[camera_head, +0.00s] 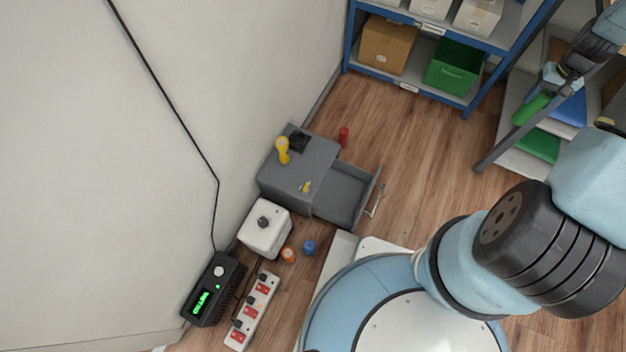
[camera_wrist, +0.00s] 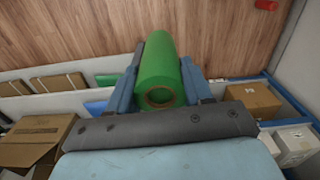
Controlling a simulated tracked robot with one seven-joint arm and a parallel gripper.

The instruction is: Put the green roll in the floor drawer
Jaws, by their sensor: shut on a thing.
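The green roll (camera_wrist: 160,62) is held lengthwise between the two blue fingers of my gripper (camera_wrist: 163,75) in the wrist view, its hollow end facing the camera. In the head view the roll (camera_head: 530,109) shows at the upper right, at the end of my gripper (camera_head: 548,92), above a surface with flat parcels. The floor drawer (camera_head: 347,194) is pulled out from a low grey cabinet (camera_head: 293,176) by the wall. Its visible inside looks empty. My gripper is far to the right of the drawer and higher up.
A yellow tool (camera_head: 282,150), a dark item (camera_head: 299,141) and a small yellow object (camera_head: 306,187) lie on the cabinet. A red can (camera_head: 344,135) stands behind it. A white box (camera_head: 265,227) and power strip (camera_head: 252,312) are in front.

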